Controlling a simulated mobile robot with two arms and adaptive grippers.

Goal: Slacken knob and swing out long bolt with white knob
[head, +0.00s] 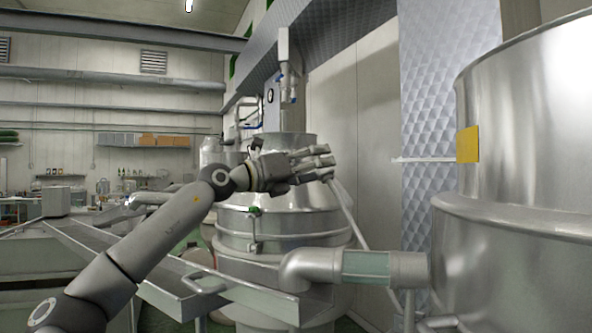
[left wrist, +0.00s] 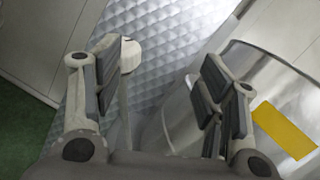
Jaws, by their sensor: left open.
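My left gripper (head: 326,162) reaches in from the left, in front of the steel vessel with the ribbed lid in the head view. In the left wrist view the left gripper (left wrist: 165,80) is open, its two fingers wide apart. A white knob (left wrist: 131,54) on a pale shaft (left wrist: 122,110) shows just inside the left finger, partly overlapped by it; I cannot tell whether they touch. In the head view a long pale rod (head: 351,218) slants down right from the fingertips; its upper end is hidden by the fingers. My right gripper is not in view.
A large steel tank (head: 530,130) with a yellow plate (head: 467,145) stands at right. A thin pale bar (head: 425,159) extends left from near the plate. A steel pipe with a greenish section (head: 365,264) crosses below. The vessel (head: 283,225) stands behind my arm.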

